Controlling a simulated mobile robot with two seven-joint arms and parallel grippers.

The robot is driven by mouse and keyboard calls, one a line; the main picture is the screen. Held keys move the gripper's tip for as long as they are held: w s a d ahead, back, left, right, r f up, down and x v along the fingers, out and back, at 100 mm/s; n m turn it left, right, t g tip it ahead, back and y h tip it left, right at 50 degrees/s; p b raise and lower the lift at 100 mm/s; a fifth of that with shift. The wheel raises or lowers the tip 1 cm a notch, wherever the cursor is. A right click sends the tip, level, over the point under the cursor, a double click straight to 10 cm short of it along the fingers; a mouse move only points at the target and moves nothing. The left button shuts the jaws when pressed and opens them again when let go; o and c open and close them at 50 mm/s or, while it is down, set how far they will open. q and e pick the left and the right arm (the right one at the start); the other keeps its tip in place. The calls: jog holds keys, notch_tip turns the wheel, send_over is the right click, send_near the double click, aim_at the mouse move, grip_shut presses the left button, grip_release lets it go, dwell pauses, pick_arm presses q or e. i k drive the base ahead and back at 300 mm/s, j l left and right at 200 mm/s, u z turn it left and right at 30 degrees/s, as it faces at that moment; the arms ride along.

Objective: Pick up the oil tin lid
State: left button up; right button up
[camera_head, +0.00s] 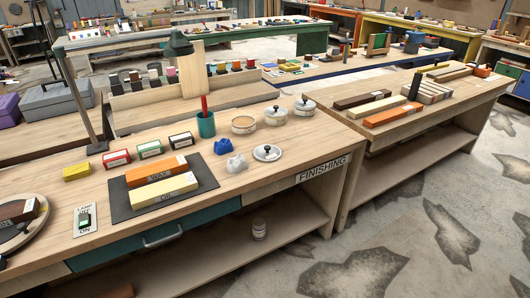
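A round silver lid with a dark knob (267,153) lies flat on the wooden finishing bench (245,178), near its front right edge. It looks like the oil tin lid, though no label on it is readable. Behind it stands a round tin (243,125) that seems to have no lid on. Two more pale tins, a nearer one (275,117) and a farther one (304,108), have knobbed lids on them. Neither of my grippers is in view.
Left of the lid are a blue lump (223,146), a white lump (237,163) and a teal cup (206,125) with a red handle in it. A dark mat (195,186) holds orange and yellow blocks. The bench is clear right of the lid.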

aim_at(264, 153)
jog(key=i+l+u, duration=0.1)
jog(key=i+l, duration=0.45)
jog(key=i+l+u, duration=0.1)
jog(key=i+l, duration=0.4)
jog(key=l, duration=0.2)
